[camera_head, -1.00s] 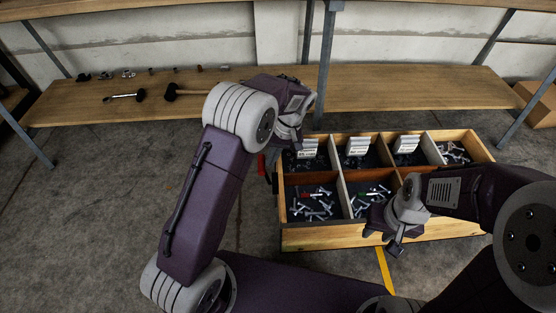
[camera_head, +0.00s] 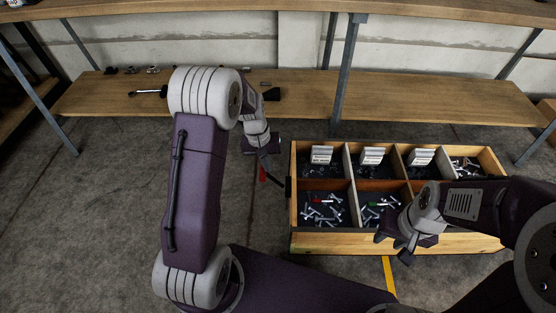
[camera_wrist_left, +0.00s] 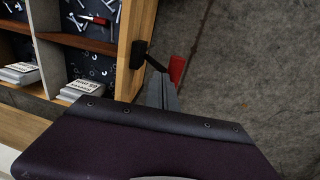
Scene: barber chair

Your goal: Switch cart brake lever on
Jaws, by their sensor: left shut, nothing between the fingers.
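The cart (camera_head: 370,243) is a wooden bin with several compartments on the floor. Its brake lever has a red handle (camera_head: 263,174) at the cart's left side and a dark pivot block on the cart wall. In the left wrist view the red handle (camera_wrist_left: 177,68) and the black pivot block (camera_wrist_left: 138,53) show, joined by a thin dark rod. My left gripper (camera_head: 265,160) is shut and empty, close to the red handle; its fingers (camera_wrist_left: 161,88) overlap the rod in view, and contact is unclear. My right gripper (camera_head: 405,250) is over the cart's front edge; its finger opening is unclear.
The cart's compartments hold loose bolts and small white label cards. A wooden shelf (camera_head: 420,97) on grey metal legs stands behind, with a few tools at its left. The concrete floor (camera_head: 80,210) to the left of the cart is clear.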

